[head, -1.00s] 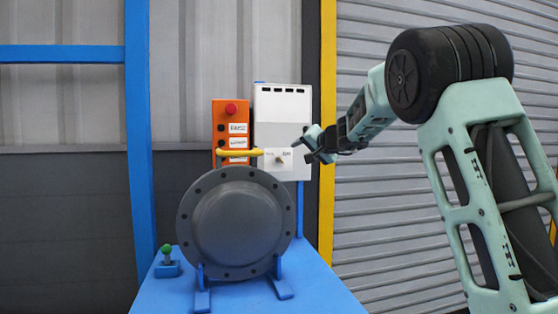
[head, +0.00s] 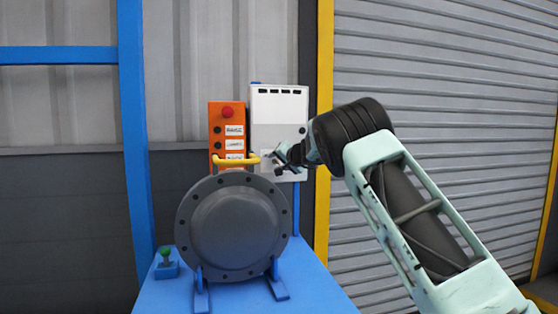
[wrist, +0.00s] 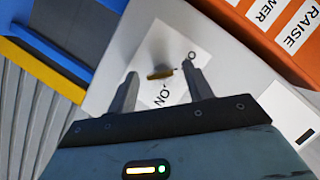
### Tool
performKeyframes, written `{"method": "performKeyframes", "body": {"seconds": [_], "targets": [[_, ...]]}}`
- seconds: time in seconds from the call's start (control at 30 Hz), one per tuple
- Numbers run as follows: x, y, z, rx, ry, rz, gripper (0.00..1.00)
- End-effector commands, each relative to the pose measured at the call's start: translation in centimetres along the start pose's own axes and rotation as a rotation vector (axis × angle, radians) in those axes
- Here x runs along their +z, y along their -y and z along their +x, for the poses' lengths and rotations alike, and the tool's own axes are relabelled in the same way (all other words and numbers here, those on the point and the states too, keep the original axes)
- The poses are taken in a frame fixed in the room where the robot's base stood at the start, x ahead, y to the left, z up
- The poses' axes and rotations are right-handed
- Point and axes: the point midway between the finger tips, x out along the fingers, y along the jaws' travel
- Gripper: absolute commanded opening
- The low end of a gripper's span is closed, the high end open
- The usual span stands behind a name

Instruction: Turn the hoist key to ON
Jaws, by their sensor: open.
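The hoist key (wrist: 160,73) is a small brass-coloured key on a white label plate (wrist: 150,40) on the white box (head: 279,110). In the wrist view the label reads "ON" below the key, and an "O" shows at the upper right. The key points towards the left in that view, not at the "ON" word. My gripper (wrist: 158,82) is open, with one finger on each side of the key and visible gaps between. Whether the fingertips reach the key's depth I cannot tell. In the head view my gripper (head: 280,160) covers the key.
An orange control box (head: 227,128) with a red button stands left of the white box. A yellow handle (head: 236,160) sits just left of my gripper, above the grey flanged shell (head: 235,222).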

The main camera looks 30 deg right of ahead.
Motion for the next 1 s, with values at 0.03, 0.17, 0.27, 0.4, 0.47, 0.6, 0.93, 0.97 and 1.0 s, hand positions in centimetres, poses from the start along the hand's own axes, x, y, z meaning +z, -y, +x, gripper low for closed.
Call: {"method": "performKeyframes", "body": {"seconds": [0.03,0.17,0.27,0.4,0.47,0.6,0.93,0.97,1.0], "targets": [[-0.03,-0.01,0.02,0.000,-0.001,0.000,0.51],[-0.03,-0.01,0.01,0.000,-0.001,0.000,0.51],[-0.03,-0.01,0.00,0.000,-0.001,0.000,0.37],[-0.03,-0.01,-0.01,0.000,-0.001,0.000,0.06],[-0.03,-0.01,-0.01,0.000,-0.001,0.000,0.06],[0.02,-0.11,0.01,-0.003,-0.001,0.007,0.06],[0.32,-0.74,0.14,-0.054,-0.004,0.123,0.06],[0.34,-0.83,0.14,-0.062,-0.005,0.143,0.06],[0.34,-0.89,0.13,-0.074,-0.006,0.171,0.06]]}}
